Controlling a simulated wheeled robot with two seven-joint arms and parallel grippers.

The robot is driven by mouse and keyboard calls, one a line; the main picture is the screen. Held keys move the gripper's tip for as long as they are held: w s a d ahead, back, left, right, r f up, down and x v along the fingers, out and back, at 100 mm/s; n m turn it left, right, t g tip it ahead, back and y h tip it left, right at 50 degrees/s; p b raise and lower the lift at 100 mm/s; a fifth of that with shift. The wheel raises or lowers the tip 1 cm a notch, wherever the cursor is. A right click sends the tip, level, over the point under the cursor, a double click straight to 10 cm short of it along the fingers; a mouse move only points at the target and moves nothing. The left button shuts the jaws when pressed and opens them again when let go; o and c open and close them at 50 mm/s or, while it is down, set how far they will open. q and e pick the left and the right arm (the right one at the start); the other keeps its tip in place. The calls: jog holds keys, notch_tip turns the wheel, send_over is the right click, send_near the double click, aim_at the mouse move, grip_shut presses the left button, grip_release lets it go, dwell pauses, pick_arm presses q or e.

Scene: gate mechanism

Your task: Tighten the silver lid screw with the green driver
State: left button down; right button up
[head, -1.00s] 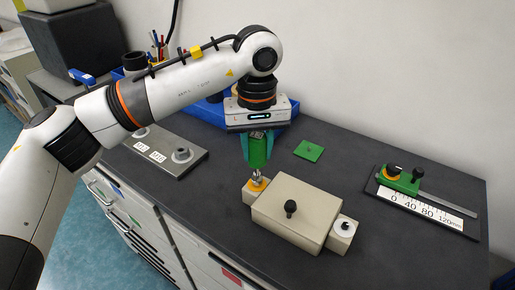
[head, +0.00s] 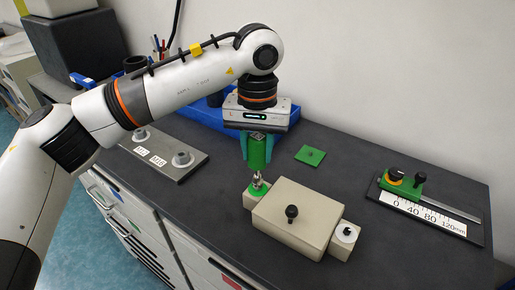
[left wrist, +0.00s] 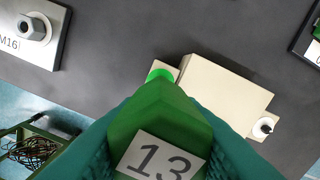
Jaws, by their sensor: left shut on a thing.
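My left gripper (head: 260,157) is shut on the green driver (head: 259,150), its teal fingers on either side of the handle. The driver stands upright, its tip down at the silver lid screw (head: 258,182) on the left tab of a beige box (head: 296,222). Whether the tip is fully seated cannot be told. A green ring or pad (head: 252,190) shows around the screw's foot. In the left wrist view the driver (left wrist: 160,125) carries a "13" label, and the green pad (left wrist: 160,75) shows just beyond it; the screw is hidden. My right gripper is out of view.
A labelled grey socket plate (head: 165,165) lies left, a green square (head: 310,155) behind, a slide gauge (head: 430,205) right. A blue tray (head: 207,118) stands behind.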

pick_arm(q)
jog(key=shift+r+p, duration=1.55)
jog(key=shift+r, duration=1.25)
